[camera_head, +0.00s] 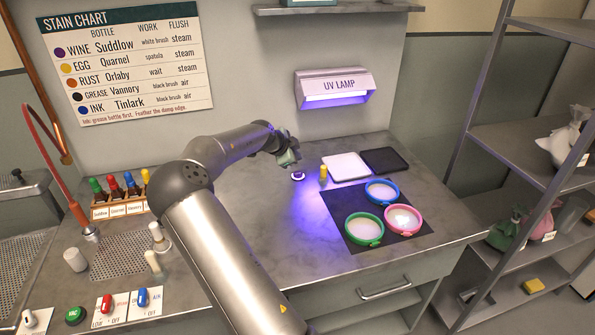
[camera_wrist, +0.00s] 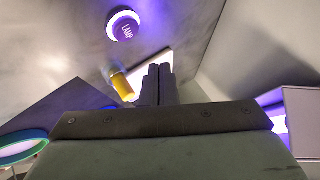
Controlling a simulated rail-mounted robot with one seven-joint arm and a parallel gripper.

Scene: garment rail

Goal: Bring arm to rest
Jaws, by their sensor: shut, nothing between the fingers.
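My arm reaches from the lower middle of the head view over the counter. My gripper (camera_head: 290,158) is above the counter near its back, left of the white tray. In the wrist view my gripper (camera_wrist: 158,70) has its two dark fingers together, with nothing between them. A round button marked LAMP (camera_wrist: 124,27) is in the wrist view, ahead and left of the fingers. It also shows in the head view (camera_head: 298,175), just below the gripper and apart from it. A small yellow item (camera_head: 323,173) stands right of the button.
A lit UV lamp (camera_head: 335,88) hangs on the wall. A white tray (camera_head: 345,167) and a black tray (camera_head: 384,160) lie at the back. Blue, green (camera_head: 364,229) and pink hoops rest on a dark mat. A bottle rack (camera_head: 118,207) stands left. A shelf (camera_head: 535,150) stands right.

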